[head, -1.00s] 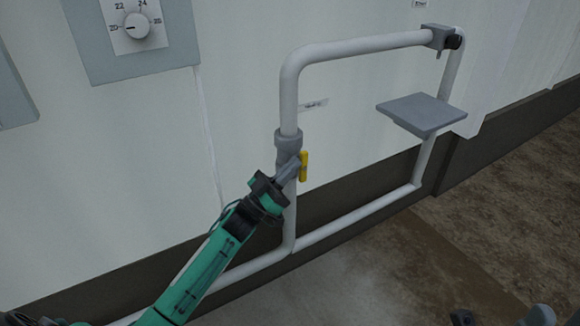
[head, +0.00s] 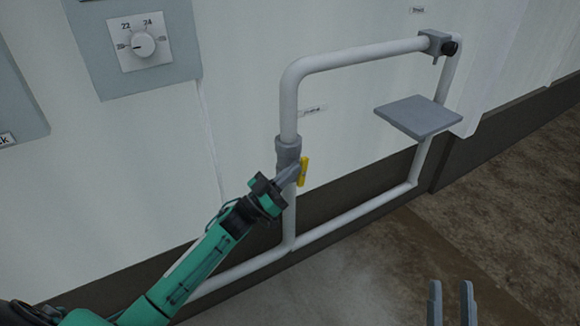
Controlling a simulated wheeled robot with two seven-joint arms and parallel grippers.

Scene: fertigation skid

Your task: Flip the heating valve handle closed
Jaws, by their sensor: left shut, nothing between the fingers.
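The yellow valve handle (head: 303,171) stands close to upright beside the grey valve body (head: 287,150) on the left vertical run of the white pipe. My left gripper (head: 292,172), on the green arm, is shut and empty. Its fingertips are right by the handle's left side, in front of the lower valve body. I cannot tell whether they touch the handle. My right gripper (head: 451,298) shows only its two grey fingers at the bottom edge, spread apart with nothing between them, far from the valve.
The white pipe (head: 360,58) loops along the pale wall. A grey shelf plate (head: 420,116) and a bracket with a black knob (head: 450,47) sit at its right side. A thermostat dial (head: 143,44) is at upper left. The floor in front is clear.

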